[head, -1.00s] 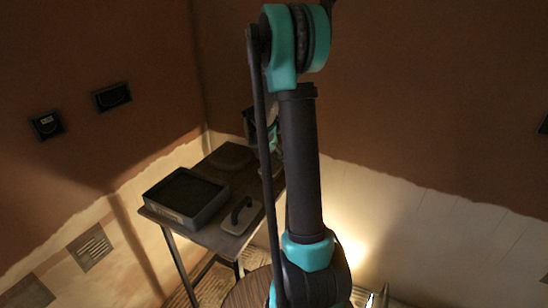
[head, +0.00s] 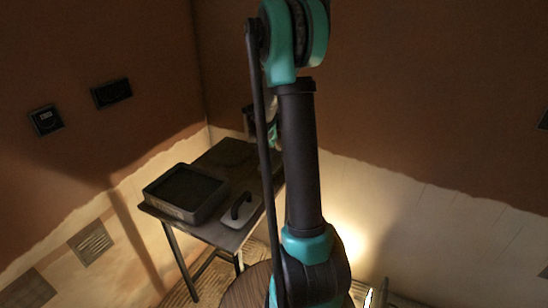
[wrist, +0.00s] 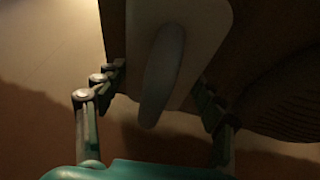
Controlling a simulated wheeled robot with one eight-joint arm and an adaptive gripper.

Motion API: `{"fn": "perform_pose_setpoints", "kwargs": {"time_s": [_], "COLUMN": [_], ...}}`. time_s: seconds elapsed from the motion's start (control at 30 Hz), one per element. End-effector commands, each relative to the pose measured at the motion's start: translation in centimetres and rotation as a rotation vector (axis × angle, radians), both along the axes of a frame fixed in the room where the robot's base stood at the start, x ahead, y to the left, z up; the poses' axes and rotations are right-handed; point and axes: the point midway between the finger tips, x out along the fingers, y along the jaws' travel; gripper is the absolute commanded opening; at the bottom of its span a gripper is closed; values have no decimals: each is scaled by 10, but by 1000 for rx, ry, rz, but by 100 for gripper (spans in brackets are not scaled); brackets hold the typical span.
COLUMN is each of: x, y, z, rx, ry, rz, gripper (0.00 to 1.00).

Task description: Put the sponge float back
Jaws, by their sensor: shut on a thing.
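In the wrist view my gripper (wrist: 160,85) is shut on the sponge float (wrist: 203,30), which has a pale plate and a rounded grey handle. The handle points down the picture between the fingers. A dark brown layer shows beyond the plate; the fingertips lie at its two sides, and their exact contact is too dark to tell. In the head view my arm mostly hides the gripper, and the held float cannot be made out. Another float (head: 257,214), with a pale plate and dark handle, lies on the dark table (head: 222,236).
A grey tray (head: 160,208) stands on the table, left of the lying float. A round ribbed wooden top (head: 246,290) stands lower, near my arm. Two walls meet behind the table, with dark wall boxes (head: 112,93) at left.

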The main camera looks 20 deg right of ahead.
Motion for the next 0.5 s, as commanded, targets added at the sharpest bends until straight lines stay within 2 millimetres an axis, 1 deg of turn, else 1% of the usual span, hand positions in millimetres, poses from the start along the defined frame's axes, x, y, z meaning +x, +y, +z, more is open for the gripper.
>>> {"fn": "perform_pose_setpoints", "kwargs": {"time_s": [0.07,0.1,0.3,0.5], "x": [0,0,0,0], "y": [0,0,0,0], "z": [0,0,0,0], "rx": [0,0,0,0], "ry": [0,0,0,0], "rz": [0,0,0,0], "gripper": [27,70,93,93]}}
